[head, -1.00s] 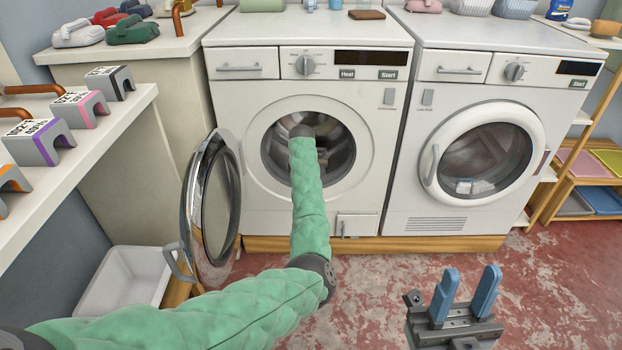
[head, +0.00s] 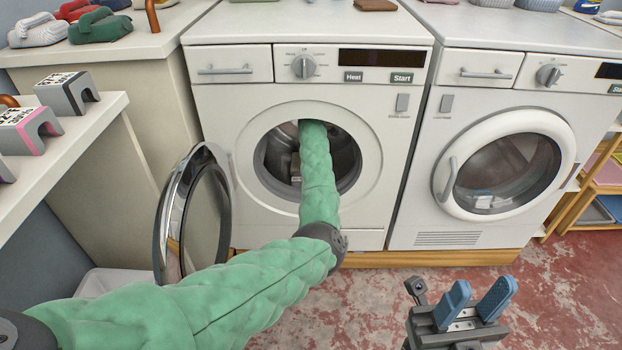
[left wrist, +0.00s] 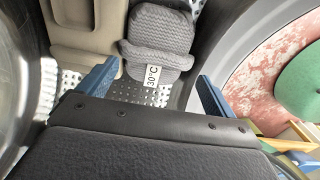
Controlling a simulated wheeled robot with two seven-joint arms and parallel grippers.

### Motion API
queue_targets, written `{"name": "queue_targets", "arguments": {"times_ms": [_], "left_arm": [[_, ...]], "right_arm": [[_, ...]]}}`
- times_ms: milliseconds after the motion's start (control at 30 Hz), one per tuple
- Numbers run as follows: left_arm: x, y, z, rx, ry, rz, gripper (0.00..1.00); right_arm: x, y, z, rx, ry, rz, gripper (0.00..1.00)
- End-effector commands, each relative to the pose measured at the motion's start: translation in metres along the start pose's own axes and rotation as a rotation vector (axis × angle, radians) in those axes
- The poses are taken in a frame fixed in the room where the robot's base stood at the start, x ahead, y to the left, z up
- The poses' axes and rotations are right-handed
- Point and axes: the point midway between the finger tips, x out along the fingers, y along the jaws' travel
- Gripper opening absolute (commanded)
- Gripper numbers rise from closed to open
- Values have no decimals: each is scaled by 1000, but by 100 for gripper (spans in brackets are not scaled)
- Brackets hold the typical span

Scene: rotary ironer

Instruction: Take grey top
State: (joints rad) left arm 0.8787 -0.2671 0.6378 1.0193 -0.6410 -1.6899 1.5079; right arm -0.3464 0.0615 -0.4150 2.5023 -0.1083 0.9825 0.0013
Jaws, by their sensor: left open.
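In the left wrist view a grey, ribbed, folded garment (left wrist: 160,35) with a white "30°C" tag lies on the perforated drum floor (left wrist: 135,92). It matches the grey top. My left gripper (left wrist: 158,74) is open inside the drum, its blue fingers spread on either side of the garment's near end. The garment lies ahead of the fingers and nothing is gripped. In the head view my left arm enters the left machine's round opening (head: 268,165), and that gripper is hidden. My right gripper (head: 483,288) is open and empty above the floor at the lower right.
A beige garment (left wrist: 85,30) lies left of the grey one in the drum. The machine's glass door (head: 205,225) stands open to the left of my arm. The right machine's door (head: 508,175) is shut. A shelf (head: 75,150) juts in at left.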

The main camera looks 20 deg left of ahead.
Motion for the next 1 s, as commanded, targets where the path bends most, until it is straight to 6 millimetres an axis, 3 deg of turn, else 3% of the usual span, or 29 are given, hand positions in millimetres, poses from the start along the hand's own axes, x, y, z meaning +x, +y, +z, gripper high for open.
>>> {"name": "queue_targets", "arguments": {"times_ms": [433, 733, 1000], "left_arm": [[36, -1, 0, 0, 0, -1, 91], [74, -3, 0, 0, 0, -2, 91], [77, -3, 0, 0, 0, -1, 91]], "right_arm": [[-6, -2, 2, 21, 7, 10, 36], [-12, -4, 4, 51, 19, 23, 36], [-10, -5, 4, 56, 23, 24, 36]]}}
